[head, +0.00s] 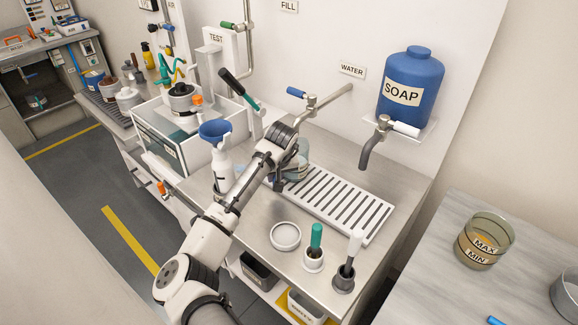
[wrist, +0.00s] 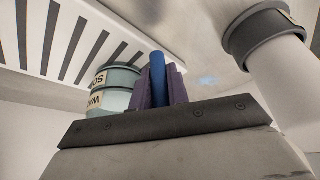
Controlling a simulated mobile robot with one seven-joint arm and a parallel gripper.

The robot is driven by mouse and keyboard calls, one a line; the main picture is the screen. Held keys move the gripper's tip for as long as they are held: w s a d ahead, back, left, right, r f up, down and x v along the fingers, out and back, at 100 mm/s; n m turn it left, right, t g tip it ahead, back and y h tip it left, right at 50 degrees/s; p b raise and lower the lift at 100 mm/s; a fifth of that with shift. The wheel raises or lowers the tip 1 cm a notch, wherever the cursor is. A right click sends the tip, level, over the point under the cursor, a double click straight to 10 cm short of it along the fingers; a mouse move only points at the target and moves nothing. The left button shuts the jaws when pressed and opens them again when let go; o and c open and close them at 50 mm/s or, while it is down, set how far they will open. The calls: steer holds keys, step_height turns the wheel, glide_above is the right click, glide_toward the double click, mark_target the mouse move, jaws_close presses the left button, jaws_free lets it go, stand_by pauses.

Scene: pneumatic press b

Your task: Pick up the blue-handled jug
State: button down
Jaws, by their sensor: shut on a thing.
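The blue-handled jug is a clear greenish vessel with dark lettering on pale labels. In the wrist view the jug (wrist: 112,85) stands just left of my fingers, and its blue handle (wrist: 158,75) lies between the two purple-grey finger pads. My gripper (wrist: 160,85) is shut on that handle. In the head view my gripper (head: 280,180) is over the left end of the slotted drain tray, with the jug (head: 300,152) partly hidden behind my wrist. I cannot tell whether the jug touches the tray.
The white slotted tray (head: 335,200) lies under the water tap (head: 312,103). The soap tap (head: 375,140) is to its right. Two brushes in holders (head: 314,258) (head: 344,279) and a round dish (head: 285,236) stand in front.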

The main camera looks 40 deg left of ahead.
steer(key=shift+r, duration=0.15)
steer(key=shift+w+r+b, duration=0.1)
steer(key=shift+r+b, duration=0.35)
steer(key=shift+b, duration=0.05)
steer(key=s+b, duration=0.2)
steer(key=s, duration=0.4)
steer(key=s+a+b, duration=0.1)
steer(key=s+b, duration=0.1)
steer(key=s, duration=0.4)
steer(key=s+b, duration=0.1)
steer(key=s, duration=0.5)
steer(key=shift+s+a+r+b, duration=0.1)
steer(key=shift+a+r+b, duration=0.15)
steer(key=shift+b, duration=0.15)
steer(key=shift+s+f, duration=0.1)
